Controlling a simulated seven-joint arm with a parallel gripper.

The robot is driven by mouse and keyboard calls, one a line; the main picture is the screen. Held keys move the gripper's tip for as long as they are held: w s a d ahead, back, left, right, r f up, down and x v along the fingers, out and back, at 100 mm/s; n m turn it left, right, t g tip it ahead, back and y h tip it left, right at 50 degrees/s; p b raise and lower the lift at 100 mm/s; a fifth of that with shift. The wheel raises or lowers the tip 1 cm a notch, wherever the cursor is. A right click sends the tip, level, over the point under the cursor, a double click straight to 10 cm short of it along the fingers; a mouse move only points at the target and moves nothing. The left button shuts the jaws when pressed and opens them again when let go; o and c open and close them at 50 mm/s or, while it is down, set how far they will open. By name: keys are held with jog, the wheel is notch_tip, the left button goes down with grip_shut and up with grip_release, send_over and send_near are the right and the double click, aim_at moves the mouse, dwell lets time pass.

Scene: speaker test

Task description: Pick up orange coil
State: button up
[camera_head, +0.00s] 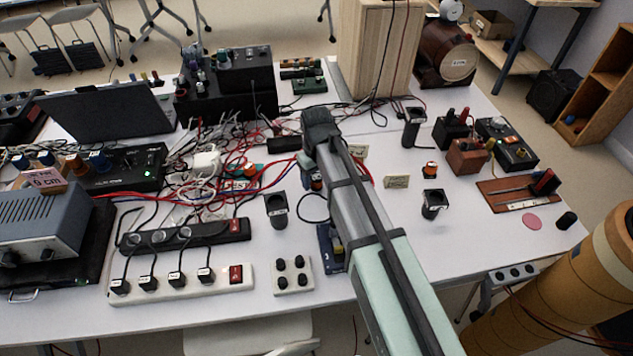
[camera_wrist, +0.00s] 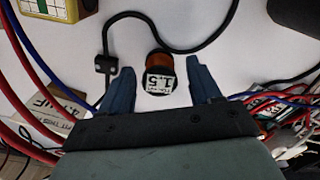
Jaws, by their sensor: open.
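An orange coil (camera_wrist: 158,62) with a black part and a white label lies between the two fingers of my gripper (camera_wrist: 159,66) in the wrist view. The fingers are apart, with white table showing on both sides of the coil. In the head view my gripper (camera_head: 309,166) is over the middle of the table, and the coil is mostly hidden beneath it.
A black cable (camera_wrist: 188,48) curves behind the coil, and red and blue wires (camera_wrist: 30,70) run at both sides. A black holder (camera_head: 276,210) and a white power strip (camera_head: 180,285) are to the left. Bare table (camera_head: 395,225) lies to the right.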

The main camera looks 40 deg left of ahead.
jog(key=shift+c, duration=0.3)
jog(key=c, duration=1)
